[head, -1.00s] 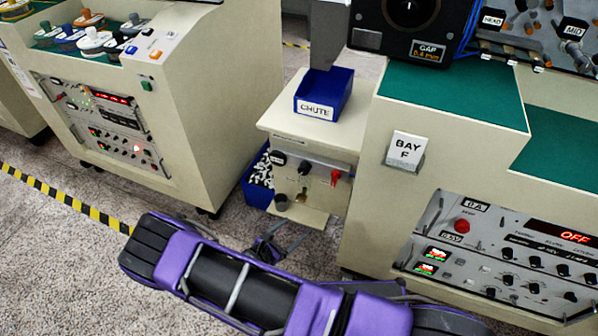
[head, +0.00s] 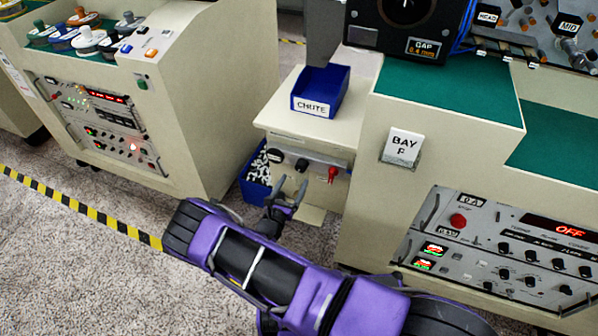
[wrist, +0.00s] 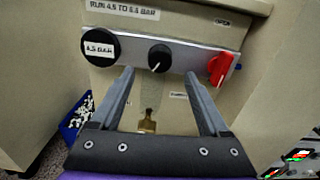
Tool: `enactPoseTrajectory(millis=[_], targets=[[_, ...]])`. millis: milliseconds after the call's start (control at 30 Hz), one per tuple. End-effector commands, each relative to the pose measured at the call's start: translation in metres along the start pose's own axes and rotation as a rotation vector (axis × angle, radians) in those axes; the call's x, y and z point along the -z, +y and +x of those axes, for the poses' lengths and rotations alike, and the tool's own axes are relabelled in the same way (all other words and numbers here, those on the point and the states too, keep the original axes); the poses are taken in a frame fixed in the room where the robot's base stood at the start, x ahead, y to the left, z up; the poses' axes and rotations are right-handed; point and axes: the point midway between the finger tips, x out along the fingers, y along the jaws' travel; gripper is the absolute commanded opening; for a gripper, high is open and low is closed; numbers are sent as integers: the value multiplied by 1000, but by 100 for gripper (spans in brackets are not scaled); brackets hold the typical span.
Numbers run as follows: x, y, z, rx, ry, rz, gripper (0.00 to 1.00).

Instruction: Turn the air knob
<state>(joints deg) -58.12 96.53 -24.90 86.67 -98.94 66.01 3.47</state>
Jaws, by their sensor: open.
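A black round knob with a white pointer line (wrist: 159,58) sits in the middle of a grey strip on the cream cabinet front. It also shows in the head view (head: 302,165). To its left is a round black piece labelled as a bar reading (wrist: 100,47). To its right is a red lever (wrist: 220,67) near an "OPEN" label. My gripper (wrist: 158,76) is open and empty, pointing at the panel. In the wrist view its fingertips appear on either side below the black knob; contact is not visible. In the head view my gripper (head: 291,184) is just below the strip.
A brass fitting (wrist: 147,122) sits below the knob. A blue bin of white pieces (head: 257,178) stands left of the cabinet. A blue chute box (head: 320,91) is on top. The Bay F console (head: 362,205) stands close on the right.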

Motion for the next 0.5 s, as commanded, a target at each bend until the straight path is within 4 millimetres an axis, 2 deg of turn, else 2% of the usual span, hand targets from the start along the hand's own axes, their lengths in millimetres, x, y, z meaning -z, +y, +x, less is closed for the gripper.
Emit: enactPoseTrajectory(millis=[33,200,333,500], targets=[[1,-1,11,3,-1,1,79],[1,0,39,2,0,2,79],[1,0,51,1,0,1,79],[0,0,57,1,1,-1,79]])
